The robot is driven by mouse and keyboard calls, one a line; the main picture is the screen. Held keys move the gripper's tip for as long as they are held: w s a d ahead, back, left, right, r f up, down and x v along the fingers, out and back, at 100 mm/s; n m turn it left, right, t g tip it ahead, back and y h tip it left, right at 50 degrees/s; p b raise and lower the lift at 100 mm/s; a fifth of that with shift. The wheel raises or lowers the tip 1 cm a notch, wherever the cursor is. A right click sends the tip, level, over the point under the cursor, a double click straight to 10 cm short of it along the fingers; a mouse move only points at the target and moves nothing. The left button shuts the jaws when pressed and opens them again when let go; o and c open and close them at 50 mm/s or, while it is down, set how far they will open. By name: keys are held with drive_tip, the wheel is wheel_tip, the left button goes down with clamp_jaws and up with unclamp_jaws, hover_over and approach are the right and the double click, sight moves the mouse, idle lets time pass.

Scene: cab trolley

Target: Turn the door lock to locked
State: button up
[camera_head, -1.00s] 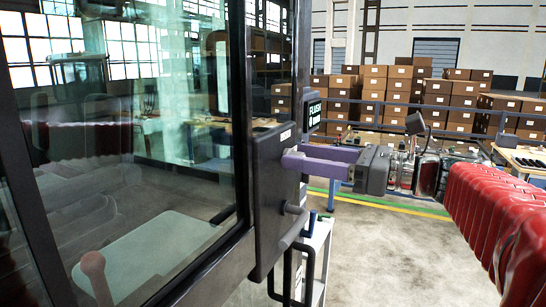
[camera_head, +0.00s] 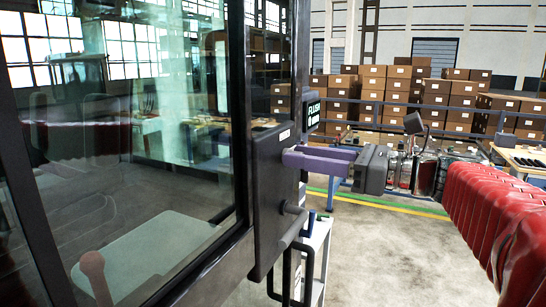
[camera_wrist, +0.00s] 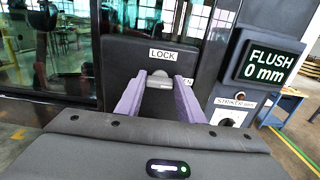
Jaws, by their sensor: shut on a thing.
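The door lock case (camera_head: 270,200) is a dark box on the edge of the glazed cab door. In the wrist view its plate (camera_wrist: 118,62) carries a label reading LOCK. The lock knob (camera_wrist: 160,78) is a small grey piece just below that label. My gripper (camera_wrist: 160,84) has purple fingers that reach to the plate and are shut on the knob from both sides. In the head view the fingers (camera_head: 296,156) meet the case near its top. The knob is hidden there, and its exact turn angle is hard to tell.
A display (camera_wrist: 268,64) reads FLUSH 0 mm on the post right of the lock, above a label beginning STRIKER. A dark handle (camera_head: 287,275) hangs below the case. A white trolley (camera_head: 316,245) stands behind it. Open floor lies to the right; boxes (camera_head: 375,95) are stacked far back.

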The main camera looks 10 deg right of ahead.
drive_tip(key=shift+n, duration=0.4)
drive_tip(key=n, duration=1.7)
drive_tip(key=shift+s+a+f, duration=0.25)
drive_tip(key=shift+s+f, duration=0.05)
drive_tip(key=shift+f, duration=0.05)
drive_tip(key=o, duration=0.8)
drive_tip(key=shift+o, duration=1.3)
drive_tip(key=shift+r, duration=0.1)
drive_tip(key=shift+d, duration=0.15)
